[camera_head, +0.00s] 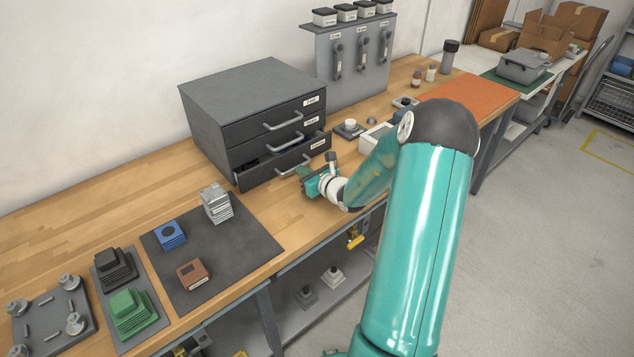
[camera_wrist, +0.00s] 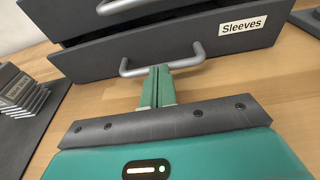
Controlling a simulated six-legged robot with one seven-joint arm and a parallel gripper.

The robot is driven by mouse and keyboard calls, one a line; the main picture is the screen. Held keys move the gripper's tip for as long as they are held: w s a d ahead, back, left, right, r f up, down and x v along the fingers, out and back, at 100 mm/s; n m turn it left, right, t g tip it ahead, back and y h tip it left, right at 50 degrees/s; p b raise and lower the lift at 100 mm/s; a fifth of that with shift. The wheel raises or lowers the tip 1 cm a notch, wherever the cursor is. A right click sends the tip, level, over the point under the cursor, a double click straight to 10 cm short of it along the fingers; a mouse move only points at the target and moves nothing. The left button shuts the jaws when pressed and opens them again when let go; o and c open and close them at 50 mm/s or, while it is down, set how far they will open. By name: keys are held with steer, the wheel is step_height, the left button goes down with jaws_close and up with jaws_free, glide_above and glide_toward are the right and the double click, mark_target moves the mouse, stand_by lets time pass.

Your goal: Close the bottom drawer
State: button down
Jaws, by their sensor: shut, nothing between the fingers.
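The dark grey drawer cabinet (camera_head: 255,105) stands on the wooden bench in the head view, with three drawers stacked. The bottom drawer (camera_head: 286,164) sticks out a little past the ones above, and its inside shows at the left. In the wrist view its front (camera_wrist: 110,60) carries a "Sleeves" label (camera_wrist: 242,27) and a light grey handle (camera_wrist: 192,57). My gripper (camera_head: 304,172) is in front of the bottom drawer. In the wrist view its shut fingers (camera_wrist: 158,75) point at the middle of the handle, at or very near it; I cannot tell whether they touch.
A dark mat (camera_head: 210,250) with blocks and a stack of grey plates (camera_head: 216,204) lies left of my gripper. A white tray (camera_head: 376,138) and small parts sit to the right of the cabinet. The bench's front edge is close beneath my arm.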

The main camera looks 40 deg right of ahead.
mark_target(289, 161)
steer(key=x, duration=0.3)
steer(key=shift+w+r, duration=0.2)
steer(key=shift+r, duration=0.1)
steer(key=shift+w+r, duration=0.2)
steer(key=shift+w+a, duration=0.1)
steer(key=shift+a, duration=0.05)
